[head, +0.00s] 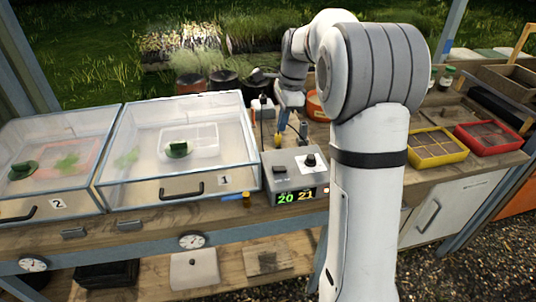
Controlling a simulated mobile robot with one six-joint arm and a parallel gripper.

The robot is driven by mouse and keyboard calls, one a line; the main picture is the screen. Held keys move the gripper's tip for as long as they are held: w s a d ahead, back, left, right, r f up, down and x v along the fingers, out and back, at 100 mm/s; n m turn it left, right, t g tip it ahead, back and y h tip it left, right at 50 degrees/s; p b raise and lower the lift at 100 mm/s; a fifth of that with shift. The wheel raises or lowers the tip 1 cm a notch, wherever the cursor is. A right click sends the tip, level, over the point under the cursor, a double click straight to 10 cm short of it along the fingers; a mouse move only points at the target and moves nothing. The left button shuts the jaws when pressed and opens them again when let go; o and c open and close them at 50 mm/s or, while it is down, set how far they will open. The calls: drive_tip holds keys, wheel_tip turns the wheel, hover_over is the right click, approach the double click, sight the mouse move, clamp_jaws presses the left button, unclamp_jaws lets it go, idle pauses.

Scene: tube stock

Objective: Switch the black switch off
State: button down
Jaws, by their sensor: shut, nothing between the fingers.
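The black switch (280,169) is a small dark rocker on the left of the top of a grey control box (292,184). Which way it is tipped is too small to tell. A black knob with a white face (310,160) sits to its right. My gripper (290,100) is behind the box, apart from the switch, small and partly lost among things there. It is shut and holds nothing that I can see.
Clear case 1 (230,142) stands left of the box, with case 2 (47,190) further left. My arm crosses the view right of the box. Yellow (437,162) and red (462,132) trays lie on the right bench. Small items crowd behind the box.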

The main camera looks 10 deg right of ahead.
sight(279, 169)
drive_tip(key=shift+w+f, duration=0.1)
drive_tip(key=shift+f, duration=0.05)
drive_tip(key=f, duration=0.4)
drive_tip(key=a+f+p, duration=0.1)
drive_tip(key=f, duration=0.4)
drive_tip(key=a+f, duration=0.1)
drive_tip(key=f, duration=0.3)
drive_tip(key=shift+a+f+p, duration=0.1)
drive_tip(key=shift+f+p, duration=0.15)
drive_tip(key=shift+p, duration=0.05)
